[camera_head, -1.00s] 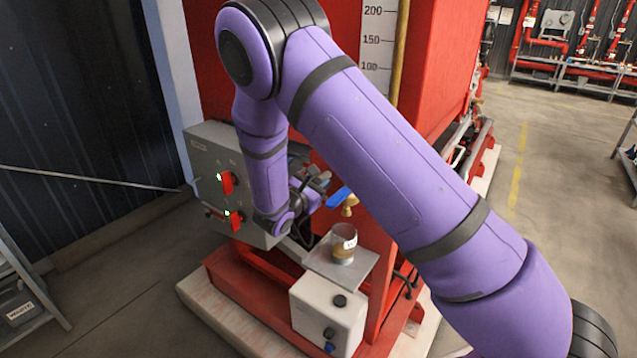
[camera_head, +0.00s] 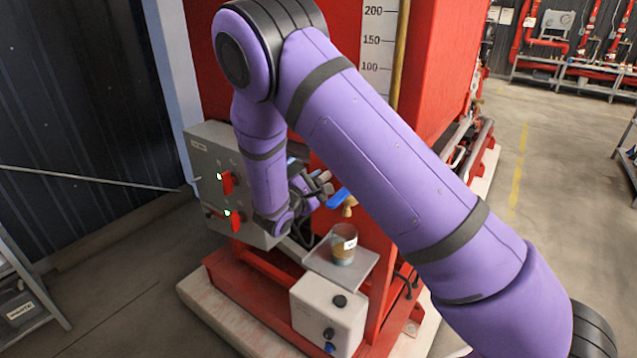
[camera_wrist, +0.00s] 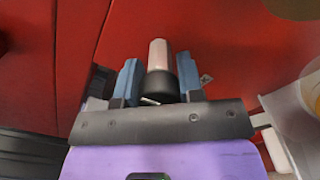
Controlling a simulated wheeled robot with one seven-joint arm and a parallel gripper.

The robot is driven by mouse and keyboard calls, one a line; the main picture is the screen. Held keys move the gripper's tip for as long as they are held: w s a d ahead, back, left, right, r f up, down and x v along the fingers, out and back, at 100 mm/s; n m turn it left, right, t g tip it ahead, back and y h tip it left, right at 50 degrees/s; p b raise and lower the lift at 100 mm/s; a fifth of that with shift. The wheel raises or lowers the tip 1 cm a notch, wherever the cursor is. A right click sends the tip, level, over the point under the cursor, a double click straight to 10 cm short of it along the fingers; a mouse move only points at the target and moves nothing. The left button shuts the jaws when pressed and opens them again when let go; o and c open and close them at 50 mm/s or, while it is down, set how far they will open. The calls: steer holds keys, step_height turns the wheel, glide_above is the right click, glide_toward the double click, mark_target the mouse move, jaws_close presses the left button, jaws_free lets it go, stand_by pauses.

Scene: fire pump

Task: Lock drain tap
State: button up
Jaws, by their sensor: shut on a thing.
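The drain tap shows in the head view as a brass body (camera_head: 350,207) with a blue lever (camera_head: 338,198), to the left of my upper arm link and above a glass beaker (camera_head: 343,246). My gripper (camera_head: 322,181) is just above and left of the lever; I cannot tell whether they touch. In the wrist view, my gripper (camera_wrist: 160,82) is shut on a short cylinder (camera_wrist: 160,60) with a pale pinkish end and a black lower part, held between the blue finger pads. The tap is not clearly seen in the wrist view.
The beaker stands on a grey shelf (camera_head: 374,262) above a white box (camera_head: 325,315). A grey control box (camera_head: 225,160) with red switches stands left of my forearm. The red tank (camera_head: 420,110) is close behind. Open floor (camera_head: 560,200) lies to the right.

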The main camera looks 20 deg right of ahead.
steer(key=o, duration=0.9)
steer(key=shift+s+a, duration=0.1)
steer(key=v, duration=1)
steer(key=shift+s+a, duration=0.2)
steer(key=shift+a, duration=0.05)
